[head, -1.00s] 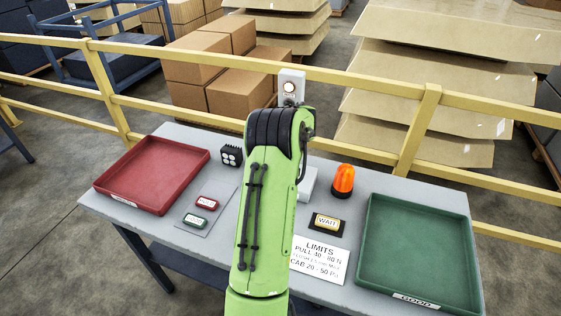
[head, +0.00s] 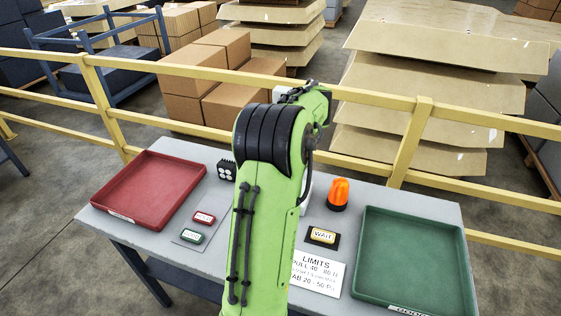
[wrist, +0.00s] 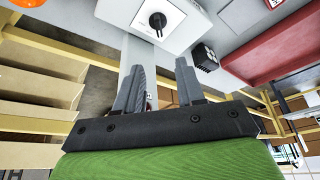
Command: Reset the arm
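My green arm rises through the middle of the head view and hides the centre of the grey table (head: 400,200). My gripper (wrist: 158,78) shows in the wrist view with its two grey fingers apart and nothing visibly held between them. It is hidden behind the arm in the head view. A pale box with a black knob (wrist: 157,22) lies beyond the fingers in the wrist view, apart from them.
A red tray (head: 120,214) is at left and a green tray (head: 373,282) at right. An orange beacon (head: 338,195), a WAIT display (head: 323,236), a limits sign (head: 317,274), a black lamp block (head: 227,169) and red (head: 203,218) and green (head: 191,236) buttons are on the table. A yellow railing (head: 405,150) stands behind.

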